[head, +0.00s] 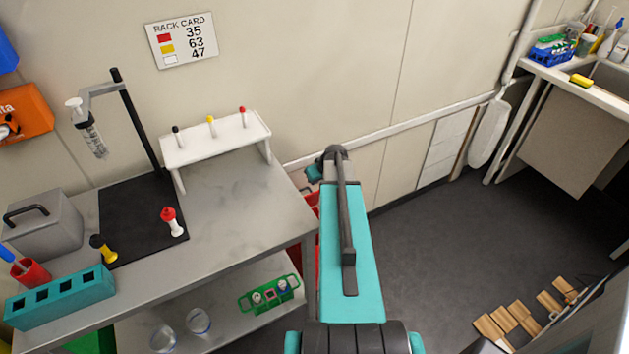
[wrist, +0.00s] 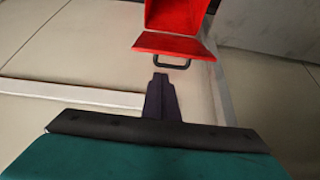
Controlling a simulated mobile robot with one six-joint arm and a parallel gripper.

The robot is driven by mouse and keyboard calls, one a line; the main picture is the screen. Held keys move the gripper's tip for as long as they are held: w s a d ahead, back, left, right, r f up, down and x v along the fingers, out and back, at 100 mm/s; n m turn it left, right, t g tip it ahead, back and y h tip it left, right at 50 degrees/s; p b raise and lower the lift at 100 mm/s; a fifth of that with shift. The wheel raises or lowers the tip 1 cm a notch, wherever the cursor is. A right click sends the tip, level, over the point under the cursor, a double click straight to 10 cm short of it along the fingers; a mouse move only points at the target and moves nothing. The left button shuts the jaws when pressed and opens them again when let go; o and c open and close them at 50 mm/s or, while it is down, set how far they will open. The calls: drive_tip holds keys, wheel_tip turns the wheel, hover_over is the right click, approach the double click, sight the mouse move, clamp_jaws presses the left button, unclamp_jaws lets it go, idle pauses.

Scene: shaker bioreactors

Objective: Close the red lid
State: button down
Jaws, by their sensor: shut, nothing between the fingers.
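A red bin-like thing shows at the top of the wrist view, cut off by the edge. Its upper red part (wrist: 178,14) meets a red panel, the apparent lid (wrist: 175,45), at an angle, so it looks open. A dark bar handle (wrist: 173,64) runs along the panel's near edge. My gripper (wrist: 161,80) is shut and empty, its tip just below the handle in the picture; whether it touches cannot be told. In the head view only slivers of red (head: 311,198) show beside my arm, which hides the rest and the fingertips.
A grey workbench (head: 235,200) stands at left with a white rack (head: 215,140), a black stand (head: 137,120) and a teal block (head: 60,297). A pale wall (head: 330,70) is behind. Grey floor (head: 440,240) lies open at right, with wooden blocks (head: 510,318) and a sink counter (head: 570,130).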

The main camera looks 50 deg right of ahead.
drive_tip(key=w+r+g+b, duration=0.1)
drive_tip(key=w+r, duration=0.3)
drive_tip(key=w, duration=0.4)
drive_tip(key=shift+w+d+g, duration=0.15)
drive_tip(key=shift+w+g, duration=0.1)
drive_tip(key=shift+g, duration=0.25)
drive_tip(key=shift+f, duration=0.1)
